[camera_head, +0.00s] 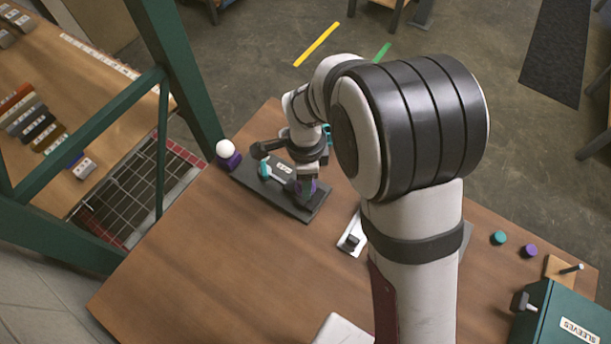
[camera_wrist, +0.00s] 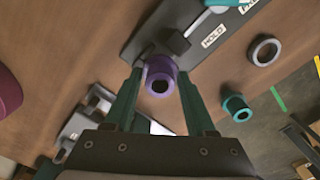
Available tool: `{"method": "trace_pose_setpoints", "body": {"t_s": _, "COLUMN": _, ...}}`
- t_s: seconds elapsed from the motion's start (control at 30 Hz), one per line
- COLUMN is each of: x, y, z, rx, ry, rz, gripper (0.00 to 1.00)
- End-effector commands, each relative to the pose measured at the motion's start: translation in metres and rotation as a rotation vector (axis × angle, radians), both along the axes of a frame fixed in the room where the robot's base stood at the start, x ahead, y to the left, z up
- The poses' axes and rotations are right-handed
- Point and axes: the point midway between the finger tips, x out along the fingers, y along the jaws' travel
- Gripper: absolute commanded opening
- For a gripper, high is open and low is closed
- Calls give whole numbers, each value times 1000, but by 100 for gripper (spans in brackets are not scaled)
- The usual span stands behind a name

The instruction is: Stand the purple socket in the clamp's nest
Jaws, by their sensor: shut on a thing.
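The purple socket (camera_wrist: 160,72) is a short hollow cylinder, held between the teal fingers of my gripper (camera_wrist: 158,88) in the wrist view. The clamp plate (camera_wrist: 146,34) also shows in the wrist view, with a HOLD label and a grey jaw (camera_wrist: 174,42) right beside the socket. A teal handle (camera_head: 264,170) is on the plate. I cannot tell whether the socket is seated in the nest, as its underside is hidden.
A white ball on a purple base (camera_head: 230,157) stands at the plate's left end. A grey ring (camera_wrist: 265,50) and a teal ring (camera_wrist: 237,108) lie beyond the plate. A white fixture (camera_head: 352,238) sits nearby. A green SLEEVES box (camera_head: 560,318) stands right. The table's front left is clear.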

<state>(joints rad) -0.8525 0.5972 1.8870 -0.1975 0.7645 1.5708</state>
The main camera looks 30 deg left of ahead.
Motion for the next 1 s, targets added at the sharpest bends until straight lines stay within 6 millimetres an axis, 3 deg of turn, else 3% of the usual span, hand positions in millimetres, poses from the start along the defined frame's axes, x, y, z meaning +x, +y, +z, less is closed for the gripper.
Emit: {"method": "trace_pose_setpoints", "body": {"t_s": 1.0, "x": 0, "y": 0, "z": -15, "rx": 1, "ry": -1, "rz": 1, "gripper": 0}}
